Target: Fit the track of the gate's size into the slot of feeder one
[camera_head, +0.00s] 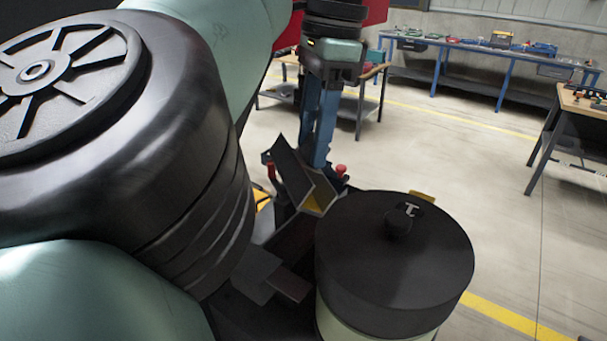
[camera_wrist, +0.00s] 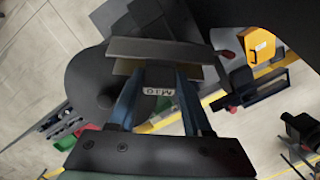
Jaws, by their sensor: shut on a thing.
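My gripper (camera_head: 318,160) points down, its blue fingers shut on a dark angled track (camera_head: 293,172) with a yellowish inner face. In the wrist view the fingers (camera_wrist: 160,85) close on the track, which shows as a grey bar (camera_wrist: 165,50) across their tips. A round feeder with a black bowl (camera_head: 350,270) and pale green base stands just right of and nearer than the track. The black bowl also shows in the wrist view (camera_wrist: 88,88). I cannot make out the slot, or whether the track touches anything.
Red-knobbed fittings (camera_head: 341,170) stand close beside the track. A yellow box (camera_wrist: 258,45) shows in the wrist view. Workbenches (camera_head: 470,50) with tools stand at the back, and another bench (camera_head: 585,103) at the right. The floor between is clear. My arm covers the left.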

